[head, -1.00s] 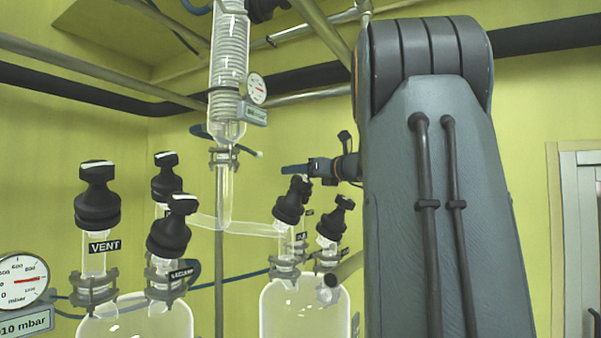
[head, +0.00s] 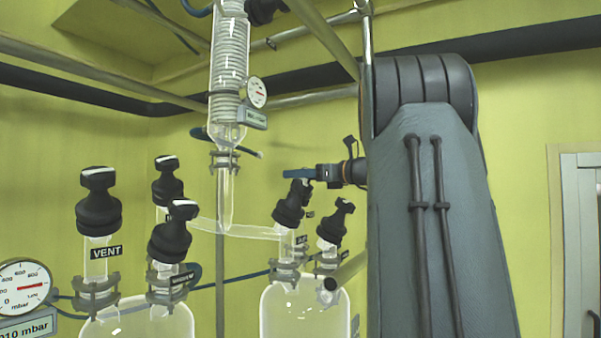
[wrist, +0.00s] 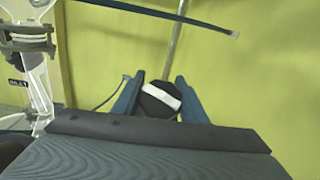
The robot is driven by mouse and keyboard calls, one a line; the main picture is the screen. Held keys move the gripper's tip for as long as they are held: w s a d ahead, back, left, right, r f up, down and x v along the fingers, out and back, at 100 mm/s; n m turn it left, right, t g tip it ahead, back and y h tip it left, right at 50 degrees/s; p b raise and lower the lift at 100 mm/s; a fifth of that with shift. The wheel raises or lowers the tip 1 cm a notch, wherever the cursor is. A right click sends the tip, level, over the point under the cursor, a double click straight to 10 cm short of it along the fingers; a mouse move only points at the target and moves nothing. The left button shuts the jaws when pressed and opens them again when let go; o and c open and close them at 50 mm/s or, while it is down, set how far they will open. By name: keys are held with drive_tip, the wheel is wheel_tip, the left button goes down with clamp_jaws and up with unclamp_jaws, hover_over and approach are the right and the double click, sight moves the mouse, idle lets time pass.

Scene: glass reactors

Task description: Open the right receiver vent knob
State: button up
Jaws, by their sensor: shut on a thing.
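The right receiver (head: 304,312) is a clear glass vessel with two black knobs on top. Its left knob (head: 290,207) stands on a glass neck, and its right knob (head: 336,222) is apart from my gripper. My gripper (head: 299,174) reaches in from the right, with its blue fingers at the top of the left knob. In the wrist view, the blue fingers stand on both sides of a black knob cap (wrist: 160,99) with a white bar set at a slant. The gripper is shut on this knob. The labels by these knobs are too small to read.
The left receiver (head: 135,325) has a knob (head: 98,205) labelled VENT and a second knob (head: 170,235). A glass condenser (head: 229,75) with a gauge hangs above. A metal pole (head: 366,60) and pipes run close to my arm.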

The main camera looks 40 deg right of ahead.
drive_tip(key=shift+s+a+n+g+y+p, duration=0.1)
drive_tip(key=shift+a+n+g+y+p, duration=0.1)
drive_tip(key=shift+n+g+y+p, duration=0.65)
drive_tip(key=shift+s+a+n+g+y+p, duration=0.2)
drive_tip(key=shift+n+y+p, duration=0.4)
drive_tip(key=shift+n+y, duration=0.6)
drive_tip(key=shift+w+n, duration=0.1)
drive_tip(key=shift+n, duration=0.15)
drive_tip(key=o, duration=1.1)
drive_tip(key=shift+c, duration=0.2)
wheel_tip(320, 180, up, 10)
drive_tip(key=b, duration=0.1)
